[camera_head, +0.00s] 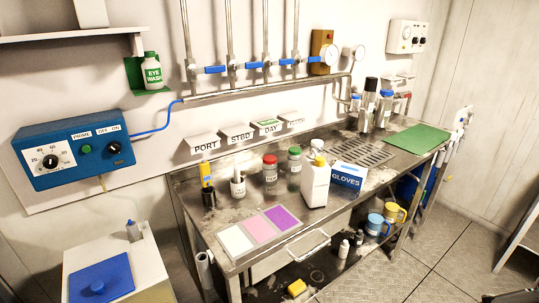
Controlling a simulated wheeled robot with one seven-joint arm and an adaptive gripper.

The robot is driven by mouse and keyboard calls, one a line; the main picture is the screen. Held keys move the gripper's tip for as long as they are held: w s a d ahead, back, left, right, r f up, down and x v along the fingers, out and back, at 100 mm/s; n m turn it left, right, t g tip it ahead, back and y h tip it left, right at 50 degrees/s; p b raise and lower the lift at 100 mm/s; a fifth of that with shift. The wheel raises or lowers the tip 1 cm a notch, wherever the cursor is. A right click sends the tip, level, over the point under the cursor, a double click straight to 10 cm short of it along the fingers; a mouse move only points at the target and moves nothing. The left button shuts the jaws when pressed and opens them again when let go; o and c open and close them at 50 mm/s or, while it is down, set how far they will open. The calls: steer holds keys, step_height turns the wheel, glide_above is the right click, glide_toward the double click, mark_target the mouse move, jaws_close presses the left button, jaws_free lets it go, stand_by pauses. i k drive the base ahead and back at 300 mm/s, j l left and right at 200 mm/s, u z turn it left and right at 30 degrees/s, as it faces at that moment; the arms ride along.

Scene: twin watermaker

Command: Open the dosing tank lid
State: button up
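The dosing tank (150,272) is a white box at the bottom left, cut off by the lower edge of the picture. A blue square lid (88,272) with a round blue knob (97,288) lies flat on its top and looks closed. A small grey and blue fitting (133,230) stands on the tank top behind the lid. The tank's inside is hidden. I cannot make out my gripper in this view.
A blue dosing control box (75,148) hangs on the wall above the tank. A metal workbench (190,195) with bottles, jars, coloured mats and a glove box (347,176) stands right of it. Open floor (385,280) lies at the lower right.

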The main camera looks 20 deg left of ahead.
mark_target(109, 280)
steer(key=u, duration=1.8)
steer(key=k+j+u, duration=0.15)
steer(key=u, duration=0.3)
steer(key=j, duration=0.1)
